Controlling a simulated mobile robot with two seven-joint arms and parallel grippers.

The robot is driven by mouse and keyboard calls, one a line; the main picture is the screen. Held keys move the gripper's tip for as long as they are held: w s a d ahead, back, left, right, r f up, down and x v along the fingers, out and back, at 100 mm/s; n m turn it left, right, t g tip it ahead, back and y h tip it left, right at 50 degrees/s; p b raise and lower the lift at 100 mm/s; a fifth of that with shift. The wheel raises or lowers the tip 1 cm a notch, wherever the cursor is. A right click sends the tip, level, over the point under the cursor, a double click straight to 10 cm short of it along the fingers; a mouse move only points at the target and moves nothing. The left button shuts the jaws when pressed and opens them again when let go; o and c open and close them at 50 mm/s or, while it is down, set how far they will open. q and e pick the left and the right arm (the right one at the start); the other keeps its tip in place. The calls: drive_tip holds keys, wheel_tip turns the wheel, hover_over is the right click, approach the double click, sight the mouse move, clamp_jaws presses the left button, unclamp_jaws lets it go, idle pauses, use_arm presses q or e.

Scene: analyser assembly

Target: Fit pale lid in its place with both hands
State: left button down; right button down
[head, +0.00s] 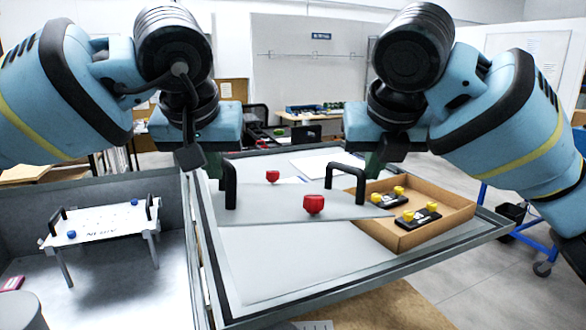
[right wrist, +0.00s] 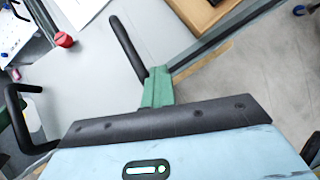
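The pale lid (head: 270,205) is a flat grey plate with two black handles and two red knobs (head: 314,204). In the head view it hangs over the grey tray table (head: 300,262), and its right end covers part of a cardboard box's edge, so it looks raised. My left gripper (head: 214,172) is at the left handle (head: 230,185), its fingers partly hidden. My right gripper (head: 375,163) is at the right handle (head: 347,168). In the right wrist view, its green fingers (right wrist: 157,88) meet the end of that black handle (right wrist: 128,46). Both look shut on the lid.
The cardboard box (head: 445,220) holds dark parts with yellow knobs, close to the lid's right end. At left, a grey bin (head: 110,285) holds a white legged panel (head: 100,225) with blue knobs and black handles. The tray's front part is clear.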

sight(371, 208)
use_arm(q)
drive_tip(key=shift+s+d, duration=0.15)
drive_tip(key=shift+d, duration=0.25)
use_arm(e)
drive_tip(key=shift+s+a, duration=0.1)
drive_tip(key=shift+a, duration=0.25)
